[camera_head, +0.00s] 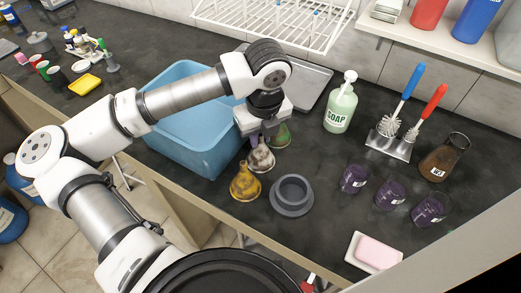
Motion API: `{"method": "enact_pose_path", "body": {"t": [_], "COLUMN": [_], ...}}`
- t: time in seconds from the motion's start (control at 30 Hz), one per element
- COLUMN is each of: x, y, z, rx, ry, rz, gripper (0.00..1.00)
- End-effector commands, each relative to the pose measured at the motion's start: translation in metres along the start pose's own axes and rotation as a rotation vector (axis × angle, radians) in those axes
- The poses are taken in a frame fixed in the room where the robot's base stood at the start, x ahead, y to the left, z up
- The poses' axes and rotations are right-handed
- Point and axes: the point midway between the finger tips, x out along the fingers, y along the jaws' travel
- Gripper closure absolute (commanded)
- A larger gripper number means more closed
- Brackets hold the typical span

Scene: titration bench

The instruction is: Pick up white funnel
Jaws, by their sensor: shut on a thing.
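The white funnel (261,159), stained brown, is on the dark counter with its wide end down, in the middle of a row of funnels. My gripper (263,136) comes down from above and is shut on its narrow upper end. The fingers and the funnel's top are small and partly hidden by the gripper body. I cannot tell whether the funnel's rim touches the counter.
A yellow funnel (245,185) stands in front and a green funnel (281,137) close behind. A blue basin (188,140) is just left. A grey round holder (292,195), soap bottle (341,105) and several purple beakers (390,194) are right. A white rack (277,22) is behind.

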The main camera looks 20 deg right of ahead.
Motion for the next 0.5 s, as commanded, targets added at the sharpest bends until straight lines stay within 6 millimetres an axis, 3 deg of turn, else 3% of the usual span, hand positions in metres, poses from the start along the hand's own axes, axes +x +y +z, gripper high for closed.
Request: {"method": "enact_pose_path", "body": {"t": [0.27,0.5], "x": [-0.002,-0.028], "y": [0.000,0.000], "z": [0.001,0.004], "rx": [0.000,0.000], "ry": [-0.001,-0.004], "rz": [0.000,0.000], "gripper": [0.95,0.95]}}
